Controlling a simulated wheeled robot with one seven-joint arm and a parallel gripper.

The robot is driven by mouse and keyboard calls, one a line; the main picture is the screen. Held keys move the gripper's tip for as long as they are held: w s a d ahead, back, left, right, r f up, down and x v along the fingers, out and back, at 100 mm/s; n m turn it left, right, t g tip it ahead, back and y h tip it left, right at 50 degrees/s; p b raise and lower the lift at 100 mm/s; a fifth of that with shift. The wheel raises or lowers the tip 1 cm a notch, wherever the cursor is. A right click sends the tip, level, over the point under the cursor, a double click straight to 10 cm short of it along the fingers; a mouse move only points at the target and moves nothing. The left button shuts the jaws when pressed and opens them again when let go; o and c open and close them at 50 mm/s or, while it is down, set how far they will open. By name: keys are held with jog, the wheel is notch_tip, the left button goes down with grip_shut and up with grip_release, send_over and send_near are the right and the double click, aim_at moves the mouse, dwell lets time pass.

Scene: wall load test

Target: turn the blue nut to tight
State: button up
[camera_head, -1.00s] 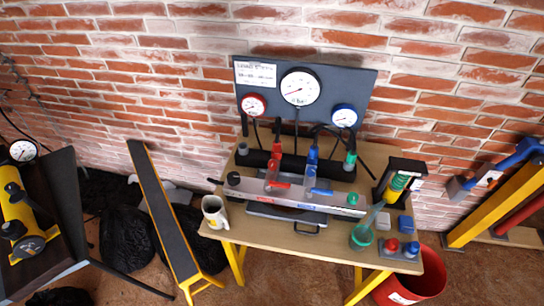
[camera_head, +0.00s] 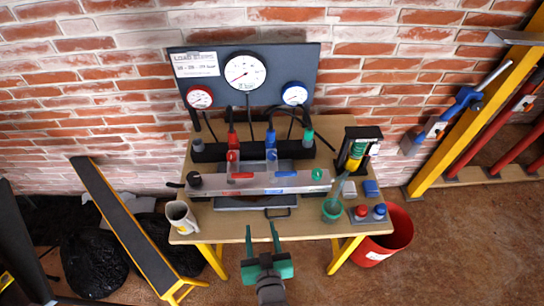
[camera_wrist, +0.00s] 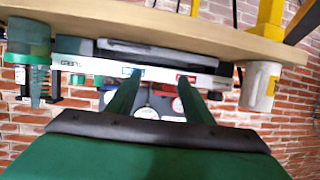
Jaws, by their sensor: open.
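On the bench, a blue hose fitting (camera_head: 271,141) stands upright behind the metal bar, between a red fitting (camera_head: 232,143) and a green one. A blue lever (camera_head: 286,174) lies in front of it and also shows in the wrist view (camera_wrist: 130,71). I cannot make out which blue part is the nut, or how tight it is. My gripper (camera_head: 262,228) is open and empty in front of the bench's front edge, pointing at the bar. In the wrist view, its two green fingers (camera_wrist: 161,80) are apart with nothing between them.
The wooden bench (camera_head: 310,223) carries a mug (camera_head: 181,217) at left, a green cup (camera_head: 332,211) and red and blue knobs at right. A gauge panel (camera_head: 250,95) stands behind. A red bucket (camera_head: 390,238) is at right, a yellow-legged beam (camera_head: 120,220) at left.

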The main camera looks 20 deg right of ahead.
send_near(272, 154)
jog(key=shift+g, duration=0.3)
jog(key=x, duration=0.8)
jog(key=shift+w+r, duration=0.15)
jog(key=shift+w, duration=0.05)
jog(key=shift+c, duration=0.6)
jog(key=shift+m, duration=0.3)
jog(key=c, duration=0.9)
